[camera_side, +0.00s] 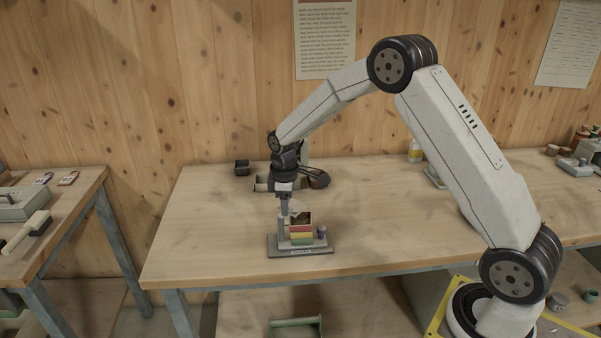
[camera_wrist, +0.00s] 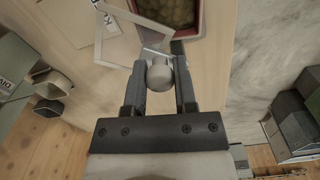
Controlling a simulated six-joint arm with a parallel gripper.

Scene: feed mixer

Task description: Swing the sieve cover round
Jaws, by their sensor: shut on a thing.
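The feed mixer stands on the workbench in the side view, a small stack of coloured layers (camera_side: 301,237) on a grey base (camera_side: 285,252). My gripper (camera_side: 284,208) reaches down at its left side. In the wrist view my gripper (camera_wrist: 159,70) is shut on a round grey knob (camera_wrist: 159,77) between its fingers. A pale open frame (camera_wrist: 105,38), which looks like the sieve cover, extends up and left from the knob. It lies beside the red-walled box (camera_wrist: 201,20), whose brown lumpy contents show uncovered. How the knob joins the frame is partly hidden by the fingers.
Dark bins (camera_side: 242,168) and a dark scoop-like item (camera_side: 314,177) stand behind the mixer. The workbench (camera_side: 205,222) is clear to the left. Dark containers (camera_wrist: 293,128) show at the right in the wrist view.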

